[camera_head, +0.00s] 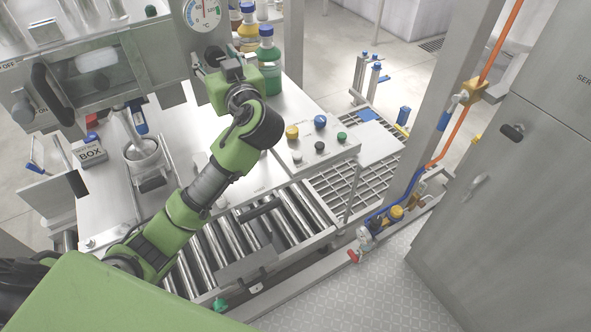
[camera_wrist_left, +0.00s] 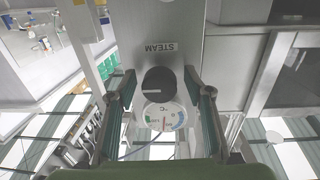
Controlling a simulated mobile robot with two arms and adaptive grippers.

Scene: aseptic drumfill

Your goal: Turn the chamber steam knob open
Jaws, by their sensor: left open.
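The black steam knob (camera_wrist_left: 158,80) shows in the left wrist view below a STEAM label (camera_wrist_left: 160,46) on a grey metal panel. A round dial gauge (camera_wrist_left: 163,116) sits close to it in that picture, and also shows at the top of the head view (camera_head: 203,14). My left gripper (camera_head: 209,62) is at the panel just below the gauge in the head view. Its two fingers are open, one on each side of the knob in the left wrist view. I cannot tell whether they touch it. In the head view the gripper hides most of the knob. My right gripper is not in view.
Bottles with green (camera_head: 269,68) and yellow (camera_head: 249,30) contents stand behind the gripper. A button panel (camera_head: 318,146) is to the right. A roller conveyor (camera_head: 222,240) runs below my arm.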

